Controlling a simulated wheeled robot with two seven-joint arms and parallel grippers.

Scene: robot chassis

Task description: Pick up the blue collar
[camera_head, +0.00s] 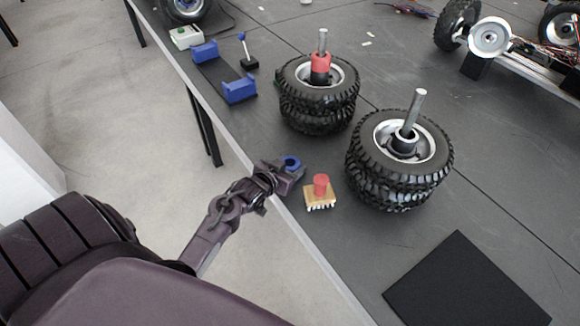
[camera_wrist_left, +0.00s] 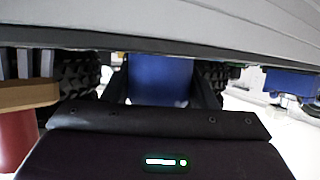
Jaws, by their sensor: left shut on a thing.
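The blue collar (camera_head: 291,162) is a small ring held at the tip of my left gripper (camera_head: 287,172), near the table's front edge. In the left wrist view the blue collar (camera_wrist_left: 160,78) fills the space between the two fingers (camera_wrist_left: 160,92), which are shut on it. Whether it touches the table cannot be told. My right gripper is not in view.
A brush with a red handle (camera_head: 321,186) stands just right of my left gripper. Two stacks of tires with upright posts (camera_head: 318,100) (camera_head: 400,165) stand behind it. Blue blocks (camera_head: 239,90) lie farther back left. A black mat (camera_head: 465,285) lies at front right.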

